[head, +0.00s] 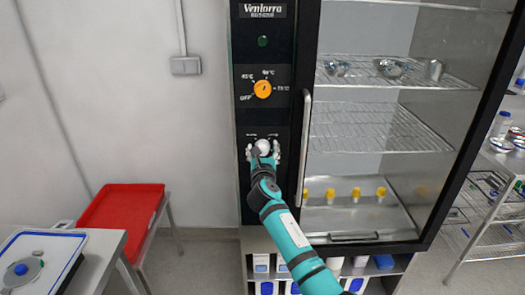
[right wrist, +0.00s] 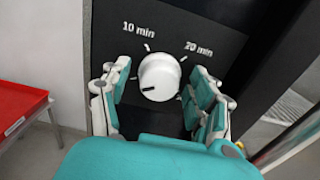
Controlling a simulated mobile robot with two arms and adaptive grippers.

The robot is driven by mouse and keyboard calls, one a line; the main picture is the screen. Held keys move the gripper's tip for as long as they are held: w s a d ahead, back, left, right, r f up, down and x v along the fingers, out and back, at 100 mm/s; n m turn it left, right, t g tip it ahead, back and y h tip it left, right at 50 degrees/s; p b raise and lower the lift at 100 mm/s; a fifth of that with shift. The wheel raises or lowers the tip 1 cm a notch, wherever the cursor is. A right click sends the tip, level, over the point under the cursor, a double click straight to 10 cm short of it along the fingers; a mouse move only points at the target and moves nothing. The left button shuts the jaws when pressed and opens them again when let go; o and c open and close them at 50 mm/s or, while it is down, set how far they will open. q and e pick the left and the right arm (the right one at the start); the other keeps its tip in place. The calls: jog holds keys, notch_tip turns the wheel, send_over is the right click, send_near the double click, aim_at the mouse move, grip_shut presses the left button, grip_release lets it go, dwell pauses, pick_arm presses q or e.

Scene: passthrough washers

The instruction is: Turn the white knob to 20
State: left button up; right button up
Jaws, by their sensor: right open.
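The white knob (head: 263,145) is on the black control panel of the cabinet, below the orange knob. In the right wrist view the white knob (right wrist: 161,74) has a dark pointer line aimed to the lower left. The "10 min" label (right wrist: 139,28) is above left of it and the "20 min" label (right wrist: 198,49) above right. My right gripper (head: 263,151) is open in front of the panel. In the right wrist view its fingers (right wrist: 160,80) stand on either side of the knob, with a visible gap on the left; contact on the right is unclear. My left gripper is out of view.
The orange knob (head: 263,89) sits higher on the panel. The cabinet's vertical door handle (head: 303,148) is just right of my right gripper. A red tray (head: 122,206) rests on a stand at the lower left. Wire shelves (head: 365,130) show behind the glass.

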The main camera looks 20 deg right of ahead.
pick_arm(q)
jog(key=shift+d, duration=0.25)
pick_arm(e)
jog(key=shift+c, duration=0.5)
jog(key=shift+s+r, duration=0.1)
jog(key=c, duration=1)
